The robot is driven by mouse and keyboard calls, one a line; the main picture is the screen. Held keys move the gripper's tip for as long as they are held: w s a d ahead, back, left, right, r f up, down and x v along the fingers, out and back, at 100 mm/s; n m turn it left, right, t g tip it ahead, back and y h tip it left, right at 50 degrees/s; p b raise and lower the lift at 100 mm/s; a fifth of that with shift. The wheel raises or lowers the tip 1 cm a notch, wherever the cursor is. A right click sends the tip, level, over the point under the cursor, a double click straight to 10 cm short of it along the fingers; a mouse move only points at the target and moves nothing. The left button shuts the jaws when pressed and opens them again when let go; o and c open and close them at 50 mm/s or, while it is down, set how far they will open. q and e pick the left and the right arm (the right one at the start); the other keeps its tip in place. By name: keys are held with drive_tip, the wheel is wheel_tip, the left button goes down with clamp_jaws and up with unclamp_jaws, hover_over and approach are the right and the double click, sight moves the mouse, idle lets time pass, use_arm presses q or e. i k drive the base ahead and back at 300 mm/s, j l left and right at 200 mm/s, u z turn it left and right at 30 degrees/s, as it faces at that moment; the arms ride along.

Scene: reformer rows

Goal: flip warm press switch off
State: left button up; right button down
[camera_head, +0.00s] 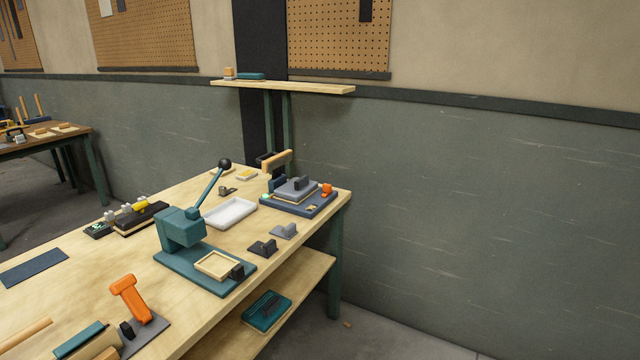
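A press-like device with a dark blue base (322,207) sits at the far right corner of the workbench. Grey plates (296,190) are stacked on the base, and a tan handle (277,160) rises behind them. A small orange part (327,189) stands at its right side; it may be the switch, but its position is too small to tell. A teal lever press (182,232) with a black ball knob stands nearer, in the middle of the bench; I see no clear switch on it. Neither of my grippers is in view.
The wooden workbench (75,290) has a lower shelf (305,275) holding a teal item. A white tray (230,213), small dark blocks (263,247) and an orange tool (129,298) lie on top.

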sight(327, 188)
drive_tip(key=i+l, duration=0.2)
drive_tip(key=i+l+u, duration=0.1)
drive_tip(key=l, duration=0.35)
drive_tip(key=i+l, duration=0.35)
drive_tip(key=i+l+u, duration=0.1)
drive_tip(key=i+l, duration=0.25)
drive_tip(key=l, duration=0.3)
drive_tip(key=i+l+u, duration=0.1)
drive_tip(key=l, duration=0.25)
drive_tip(key=i+l, duration=0.3)
drive_tip(key=i+l+u, duration=0.15)
drive_tip(key=l, duration=0.3)
